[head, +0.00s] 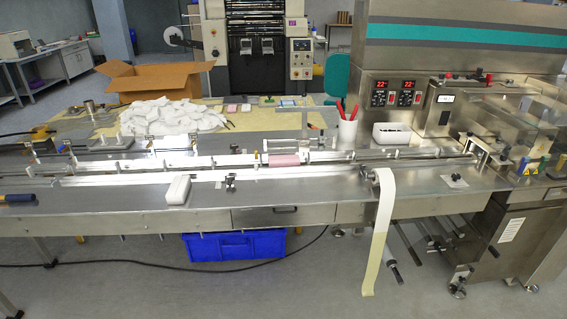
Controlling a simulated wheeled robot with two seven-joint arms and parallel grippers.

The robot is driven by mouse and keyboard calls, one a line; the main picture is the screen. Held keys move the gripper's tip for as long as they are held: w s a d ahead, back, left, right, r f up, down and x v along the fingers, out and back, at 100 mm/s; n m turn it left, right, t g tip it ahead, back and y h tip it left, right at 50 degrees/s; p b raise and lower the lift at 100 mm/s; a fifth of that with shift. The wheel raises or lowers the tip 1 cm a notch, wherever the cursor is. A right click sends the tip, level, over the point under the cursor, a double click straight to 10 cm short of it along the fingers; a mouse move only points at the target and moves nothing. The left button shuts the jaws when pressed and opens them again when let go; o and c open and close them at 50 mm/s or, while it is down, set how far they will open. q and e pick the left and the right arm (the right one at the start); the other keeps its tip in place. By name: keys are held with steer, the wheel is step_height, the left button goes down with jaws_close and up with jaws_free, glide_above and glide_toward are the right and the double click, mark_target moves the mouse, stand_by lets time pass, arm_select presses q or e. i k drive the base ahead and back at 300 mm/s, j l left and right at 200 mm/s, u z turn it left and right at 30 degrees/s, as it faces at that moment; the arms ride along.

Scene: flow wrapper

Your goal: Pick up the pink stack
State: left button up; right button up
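The pink stack (284,160) is a small pink block lying in the long metal feed channel of the flow wrapper, a little right of the middle of the head view. The channel's rails run along its front and back sides. Neither of my grippers shows in the head view, and nothing of mine touches the stack.
A white block (175,190) lies on the steel table in front of the channel. A white film strip (382,215) hangs over the front edge. Behind are white packets (170,117), a cardboard box (150,80) and a cup with red pens (347,133). A blue crate (232,246) sits below.

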mark_target(286, 161)
steer(key=i+l+u, duration=0.35)
steer(key=i, duration=0.2)
steer(key=i+l+u, duration=0.35)
steer(key=i, duration=0.2)
steer(key=i+l+u, duration=0.35)
steer(key=i+l, duration=0.15)
